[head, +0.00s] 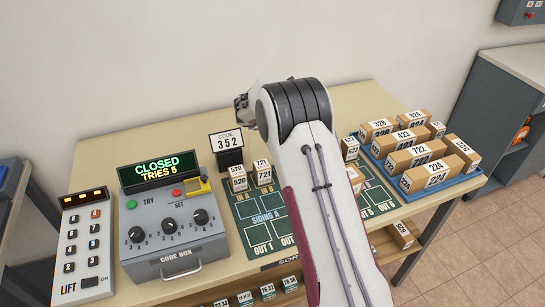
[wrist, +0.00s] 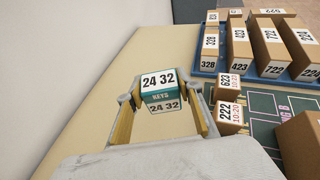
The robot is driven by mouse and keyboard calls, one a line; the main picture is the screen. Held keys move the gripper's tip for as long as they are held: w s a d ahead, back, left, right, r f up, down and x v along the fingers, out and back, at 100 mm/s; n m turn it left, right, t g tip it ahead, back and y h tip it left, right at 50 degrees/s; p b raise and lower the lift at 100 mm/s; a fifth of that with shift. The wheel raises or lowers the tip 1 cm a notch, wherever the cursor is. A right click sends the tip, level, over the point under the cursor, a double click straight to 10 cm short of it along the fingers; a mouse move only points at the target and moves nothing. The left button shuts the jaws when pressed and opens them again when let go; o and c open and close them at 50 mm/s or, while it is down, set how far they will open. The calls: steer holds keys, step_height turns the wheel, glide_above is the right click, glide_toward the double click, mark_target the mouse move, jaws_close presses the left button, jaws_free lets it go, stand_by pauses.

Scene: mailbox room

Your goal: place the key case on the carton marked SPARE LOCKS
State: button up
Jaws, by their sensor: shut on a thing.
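In the head view my own arm hides the case and most of the gripper. No carton with a readable SPARE LOCKS marking shows in either view.
A blue tray (head: 372,163) of numbered cartons stands at right. A green siding mat (head: 252,214) with small numbered boxes lies mid-table, partly behind my arm. A lower shelf holds more boxes.

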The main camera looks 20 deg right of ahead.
steer(key=shift+f, duration=3.1)
steer(key=shift+f, duration=1.9)
steer(key=shift+f, duration=0.15)
steer(key=o, duration=1.2)
steer(key=shift+c, duration=0.2)
steer(key=shift+r, duration=0.2)
steer(key=shift+v, duration=6)
